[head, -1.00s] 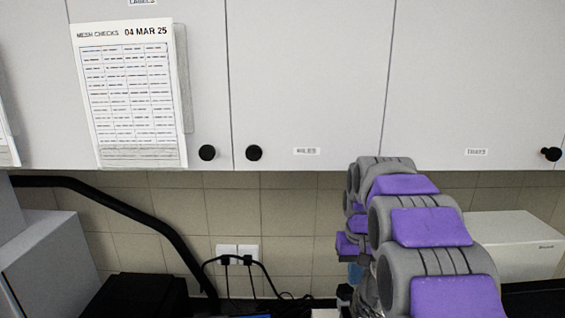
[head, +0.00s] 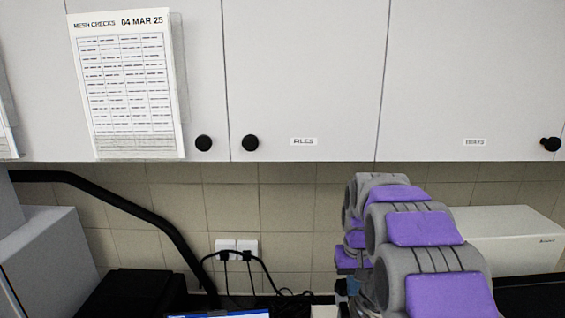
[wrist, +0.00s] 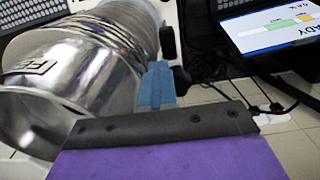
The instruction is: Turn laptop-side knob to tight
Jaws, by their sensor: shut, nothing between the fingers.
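In the wrist view, a shiny metal sieve stack (wrist: 75,75) lies along the left side. Two dark knobs show at its right: one higher up (wrist: 168,41) and one lower (wrist: 181,80), just right of the blue fingertips. Which is the laptop-side knob, and its setting, I cannot tell. My gripper (wrist: 157,84) is shut and empty, its blue tips close beside the lower knob; contact is unclear. A lit screen (wrist: 275,28) stands at upper right. In the head view my arm hides the stack and knobs, and only the screen's top edge (head: 225,314) shows.
White wall cabinets (head: 305,80) hang above a tiled wall. A black curved tube (head: 110,205) runs down at left. Cables (head: 265,270) hang from a wall socket. A white box (head: 510,240) stands right of my arm, and a black box (head: 135,295) stands at lower left.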

